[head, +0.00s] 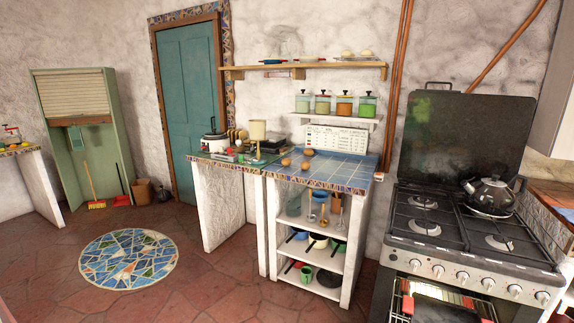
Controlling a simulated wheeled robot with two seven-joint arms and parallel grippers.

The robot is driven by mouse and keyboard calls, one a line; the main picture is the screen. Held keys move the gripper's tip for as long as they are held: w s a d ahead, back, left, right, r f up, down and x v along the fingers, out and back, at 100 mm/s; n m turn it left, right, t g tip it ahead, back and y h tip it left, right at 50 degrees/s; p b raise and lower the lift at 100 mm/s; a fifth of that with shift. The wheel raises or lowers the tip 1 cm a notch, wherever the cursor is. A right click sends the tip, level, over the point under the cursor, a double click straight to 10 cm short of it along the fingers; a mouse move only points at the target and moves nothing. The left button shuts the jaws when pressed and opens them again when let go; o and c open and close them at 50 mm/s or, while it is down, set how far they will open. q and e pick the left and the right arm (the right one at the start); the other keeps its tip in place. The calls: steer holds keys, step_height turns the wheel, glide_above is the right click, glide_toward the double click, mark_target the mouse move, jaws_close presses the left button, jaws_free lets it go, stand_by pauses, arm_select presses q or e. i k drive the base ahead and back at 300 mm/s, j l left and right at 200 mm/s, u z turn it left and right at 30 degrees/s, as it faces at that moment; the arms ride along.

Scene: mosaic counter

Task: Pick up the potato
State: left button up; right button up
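Several small round brown items lie on the blue-tiled counter in the middle of the head view. One potato-like item (286,162) is near the counter's left side. Another brown item (309,152) lies further back, and a third brown item (305,166) lies close by. They are too small to tell for certain which is a potato. Nothing touches them from above. Neither of my grippers is in view.
The tiled counter (345,168) has open shelves with pans below. A stove (465,235) with a kettle (491,194) stands at right. A cluttered side counter (215,159) adjoins at left. The red floor (215,275) is open around a round mosaic (128,257).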

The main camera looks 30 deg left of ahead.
mark_target(286, 161)
steer(key=i+j+z, duration=0.1)
steer(key=i+j, duration=0.5)
steer(key=j, duration=0.2)
steer(key=i+j+z, duration=0.15)
steer(key=i+j, duration=0.15)
steer(key=i+j+z, duration=0.1)
steer(key=i+j, duration=0.15)
steer(key=j, duration=0.3)
